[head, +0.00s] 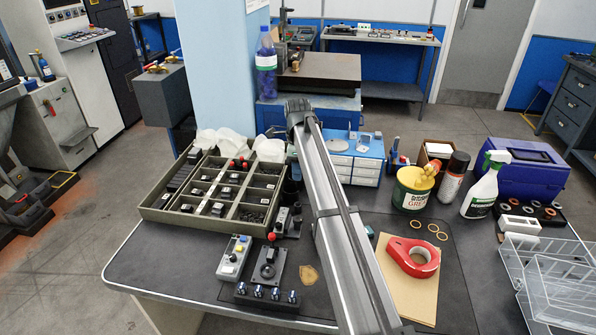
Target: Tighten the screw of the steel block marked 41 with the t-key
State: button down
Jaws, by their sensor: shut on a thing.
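My arm crosses the middle of the view, from the bottom edge up to a dark joint above the bench. I cannot make out my gripper or its fingertips; the arm hides part of the bench. Small dark and grey blocks (217,209) sit in the compartments of an olive tray (158,217) at the left. More small block-like pieces (283,217) stand just right of the tray, beside my arm. No number is readable, so I cannot tell which block is marked 41. I cannot make out the t-key.
A grey button box (234,258) and a dark knob panel (268,292) lie at the front. Right of my arm are a red tape dispenser (412,255), a grease tin (411,190), a spray bottle (483,188) and clear bins (555,290). Blue drawers (357,163) stand behind.

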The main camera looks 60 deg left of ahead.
jog(key=s+d+n, duration=0.2)
jog(key=s+n, duration=0.3)
jog(key=n, duration=1)
jog(key=s+d+n, duration=0.3)
jog(key=s+n, duration=0.3)
jog(key=n, duration=1)
jog(key=shift+d+r, duration=0.25)
jog(key=shift+r, duration=0.05)
jog(key=shift+s+f, duration=0.1)
jog(key=shift+f, duration=2.35)
